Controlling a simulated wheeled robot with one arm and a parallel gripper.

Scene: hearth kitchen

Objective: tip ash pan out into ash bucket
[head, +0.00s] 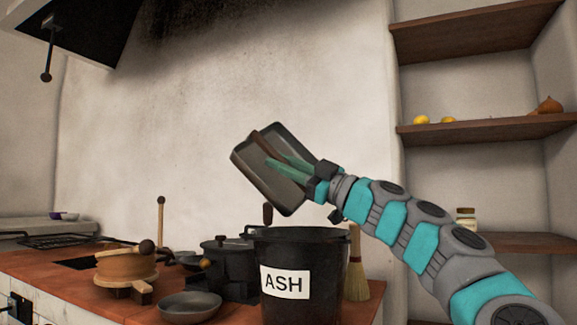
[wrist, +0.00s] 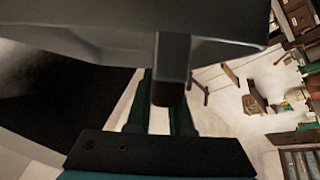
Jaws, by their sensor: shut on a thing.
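The ash pan (head: 281,187) is a dark grey rectangular tray, held in the air above the ash bucket and tilted steeply. Its inner side faces the head view, where I make out no heap of ash. My gripper (head: 280,160) is shut on the pan's handle, with green fingers. In the wrist view the pan's grey body (wrist: 120,22) fills the top, and the brown-ended handle lies between the fingers (wrist: 162,115). The ash bucket (head: 326,275) is black with a white "ASH" label and stands upright below the pan. Its inside is hidden.
Left of the bucket, a dark bowl (head: 190,306), a black pot (head: 228,262) and a wooden lidded pot (head: 126,267) stand on the red-brown counter (head: 55,268). A broom (head: 357,275) is behind the bucket at right. Wooden shelves (head: 470,130) stand at the right.

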